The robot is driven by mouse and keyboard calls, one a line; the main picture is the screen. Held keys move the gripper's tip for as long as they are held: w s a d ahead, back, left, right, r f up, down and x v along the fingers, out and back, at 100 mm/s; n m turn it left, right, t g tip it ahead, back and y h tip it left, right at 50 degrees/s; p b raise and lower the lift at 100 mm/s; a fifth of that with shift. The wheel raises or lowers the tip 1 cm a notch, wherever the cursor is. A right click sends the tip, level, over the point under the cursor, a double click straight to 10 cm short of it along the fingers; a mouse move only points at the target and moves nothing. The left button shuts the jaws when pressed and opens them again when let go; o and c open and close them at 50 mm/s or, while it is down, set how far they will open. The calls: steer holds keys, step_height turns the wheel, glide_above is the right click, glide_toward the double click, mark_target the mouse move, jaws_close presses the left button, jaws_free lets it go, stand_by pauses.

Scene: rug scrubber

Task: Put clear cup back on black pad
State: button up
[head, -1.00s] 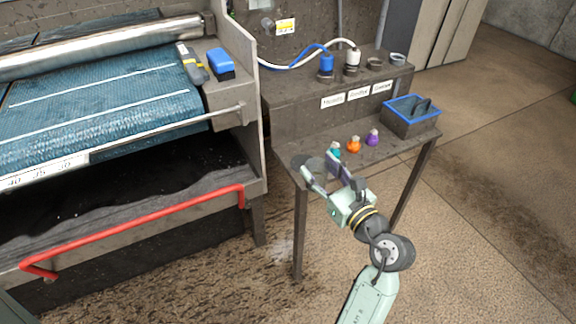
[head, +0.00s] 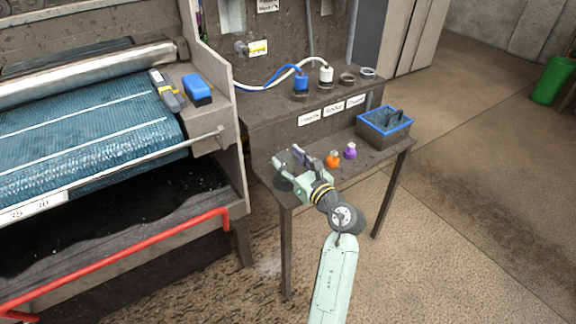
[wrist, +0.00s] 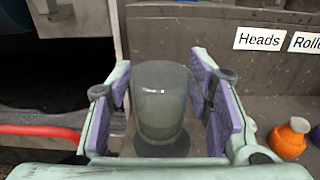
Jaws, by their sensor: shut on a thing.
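The clear cup (wrist: 162,95) is upright between the two purple-padded fingers of my gripper (wrist: 165,105) in the wrist view, and the gripper is shut on it. A dark round pad (wrist: 162,149) shows just below the cup; whether the cup touches it is unclear. In the head view my gripper (head: 287,157) is over the left end of the small table, with the pad (head: 283,184) below its fingers. The cup is hard to make out in that view.
An orange bottle (head: 333,160) and a purple bottle (head: 350,151) stand right of my gripper. A blue-rimmed bin (head: 374,136) is at the table's right end. A raised shelf (head: 262,117) with labels stands behind. The rug machine (head: 215,150) is close on the left.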

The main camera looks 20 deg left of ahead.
mark_target(292, 173)
steer(key=shift+w+a, duration=0.2)
steer(key=shift+w, duration=0.15)
steer(key=shift+w+f, duration=0.1)
steer(key=shift+f, duration=1.65)
steer(key=shift+f, duration=0.1)
steer(key=shift+f, duration=0.15)
steer(key=o, duration=1.3)
steer(key=shift+c, duration=0.2)
